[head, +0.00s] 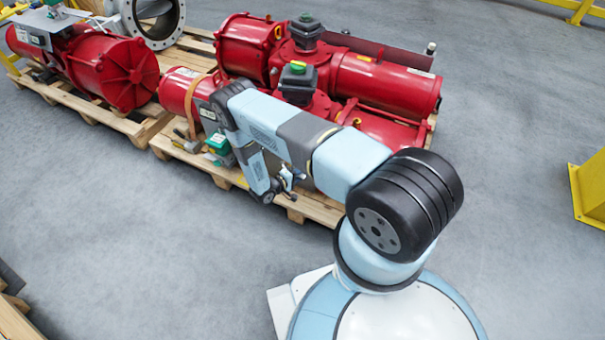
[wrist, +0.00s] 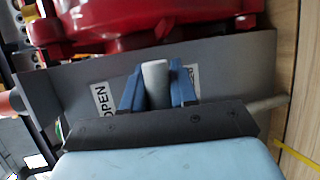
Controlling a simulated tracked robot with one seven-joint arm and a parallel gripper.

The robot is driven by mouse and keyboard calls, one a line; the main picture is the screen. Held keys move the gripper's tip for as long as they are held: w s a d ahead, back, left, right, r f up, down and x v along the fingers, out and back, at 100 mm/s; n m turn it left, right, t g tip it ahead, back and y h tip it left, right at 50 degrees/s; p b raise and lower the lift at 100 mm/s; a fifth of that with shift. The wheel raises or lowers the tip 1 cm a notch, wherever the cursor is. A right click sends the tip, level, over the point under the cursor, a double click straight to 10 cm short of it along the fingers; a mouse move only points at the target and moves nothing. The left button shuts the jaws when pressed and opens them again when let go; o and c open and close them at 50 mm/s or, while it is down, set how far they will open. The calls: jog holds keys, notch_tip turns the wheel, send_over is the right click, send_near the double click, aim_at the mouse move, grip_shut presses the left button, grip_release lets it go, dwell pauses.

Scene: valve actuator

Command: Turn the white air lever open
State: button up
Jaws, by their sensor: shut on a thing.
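The white air lever (wrist: 156,84) shows in the wrist view as a pale rounded bar standing up from a grey plate. My gripper (wrist: 157,88) has its two blue fingers on either side of the lever, shut on it. An OPEN label (wrist: 103,101) is on the plate to the left of the fingers. The lever's lower end is hidden behind my gripper's body. In the head view my arm reaches down beside the red actuator, and the lever cannot be made out there.
The grey plate (wrist: 235,62) lies in front of a red actuator body (wrist: 150,14). A second label (wrist: 193,76) is partly hidden by the right finger. In the head view, red actuators (head: 385,85) rest on wooden pallets (head: 322,208). Grey floor (head: 130,235) is clear at left.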

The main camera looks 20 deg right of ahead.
jog(key=shift+f, duration=0.1)
grip_shut()
jog(key=shift+s, duration=0.1)
